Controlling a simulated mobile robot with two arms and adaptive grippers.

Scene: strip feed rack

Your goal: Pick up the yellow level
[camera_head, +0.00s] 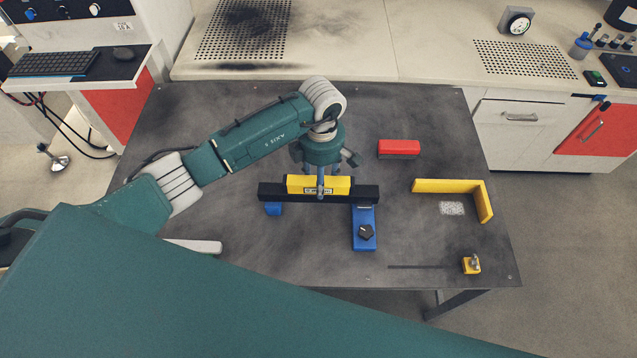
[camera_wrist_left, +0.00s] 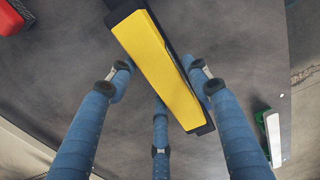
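The yellow level (camera_head: 340,184) lies on top of a long black bar (camera_head: 270,192) near the middle of the dark table. In the left wrist view the yellow level (camera_wrist_left: 160,65) runs diagonally between my fingers, with the black bar (camera_wrist_left: 118,10) beneath it. My left gripper (camera_head: 321,184) is over the level, pointing down. In the left wrist view its blue fingers (camera_wrist_left: 160,82) are spread, with a gap to the level on the left side; one fingertip is close to its right edge, and contact cannot be told. My right gripper is not in view.
Blue supports (camera_head: 364,215) show by the bar, one with a black knob. A red block (camera_head: 399,147) lies behind right. A yellow corner bracket (camera_head: 448,186) and a small yellow fixture (camera_head: 471,265) are on the right. The table's (camera_head: 440,120) back right is clear.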

